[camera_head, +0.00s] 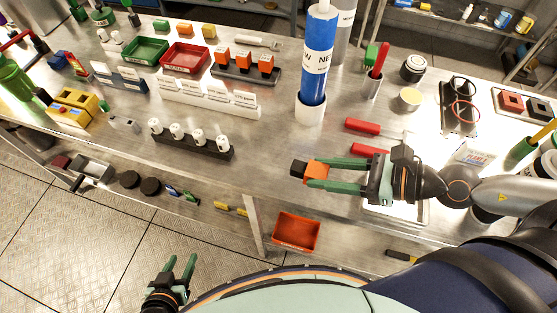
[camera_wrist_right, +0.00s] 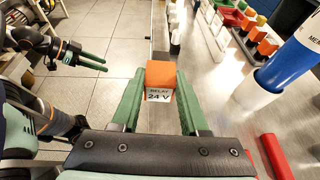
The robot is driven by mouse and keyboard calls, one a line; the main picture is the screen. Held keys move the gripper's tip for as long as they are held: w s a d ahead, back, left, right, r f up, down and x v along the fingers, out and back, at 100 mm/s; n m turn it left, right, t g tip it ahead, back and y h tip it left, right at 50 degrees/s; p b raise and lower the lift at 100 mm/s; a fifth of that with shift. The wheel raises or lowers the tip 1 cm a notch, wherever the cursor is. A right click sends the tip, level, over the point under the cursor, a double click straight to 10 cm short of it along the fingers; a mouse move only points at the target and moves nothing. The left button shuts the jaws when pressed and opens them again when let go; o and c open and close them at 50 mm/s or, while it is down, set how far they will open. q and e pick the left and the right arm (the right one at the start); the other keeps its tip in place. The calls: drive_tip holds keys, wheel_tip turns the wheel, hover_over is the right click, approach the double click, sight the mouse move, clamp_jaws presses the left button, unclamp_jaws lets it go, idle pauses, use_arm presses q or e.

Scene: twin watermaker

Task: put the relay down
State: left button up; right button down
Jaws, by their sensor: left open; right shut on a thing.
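The relay (camera_head: 316,169) is an orange block with a black base, seen in the head view near the bench's front edge. My right gripper (camera_head: 307,174) is shut on it, one green finger on each side. In the right wrist view the relay (camera_wrist_right: 159,78) shows its orange top and a white label reading "RELAY 24 V". Whether its base touches the bench (camera_head: 260,150) I cannot tell. My left gripper (camera_head: 181,263) is open and empty, low over the floor in front of the bench. It also shows in the right wrist view (camera_wrist_right: 106,62).
A dark rail with three orange relays (camera_head: 242,65) stands further back, beside a red tray (camera_head: 185,57) and a green tray (camera_head: 146,51). A blue cartridge (camera_head: 316,55) stands behind the held relay. Red handles (camera_head: 362,126) lie right of it. Bare bench lies left of it.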

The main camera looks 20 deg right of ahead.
sight(315, 168)
drive_tip(key=shift+s+a+r, duration=0.95)
drive_tip(key=shift+s+a, duration=0.3)
drive_tip(key=shift+s, duration=0.1)
drive_tip(key=shift+n, duration=0.3)
drive_tip(key=shift+w+f+p, duration=0.15)
drive_tip(key=shift+w+f, duration=0.2)
drive_tip(key=shift+w, duration=0.45)
drive_tip(key=shift+w+f+p, duration=0.1)
drive_tip(key=shift+w+f, duration=0.25)
drive_tip(key=shift+w, duration=0.5)
drive_tip(key=shift+w+f+p, duration=0.15)
drive_tip(key=shift+w+f, duration=0.2)
drive_tip(key=shift+w, duration=0.45)
drive_tip(key=w+f+b, duration=0.1)
drive_tip(key=w+f, duration=0.2)
drive_tip(key=w+f+b, duration=0.1)
drive_tip(key=w+f, duration=0.2)
drive_tip(key=w, duration=0.1)
drive_tip(key=shift+w+a+f, duration=0.15)
drive_tip(key=shift+w+f, duration=0.1)
drive_tip(key=shift+f, duration=0.05)
drive_tip(key=shift+w+f+b, duration=0.35)
drive_tip(key=shift+f+b, duration=0.05)
drive_tip(key=shift+b, duration=0.05)
drive_tip(key=f+b, duration=0.3)
drive_tip(key=shift+w+f, duration=0.25)
drive_tip(key=shift+w, duration=0.05)
drive_tip(key=shift+b, duration=0.3)
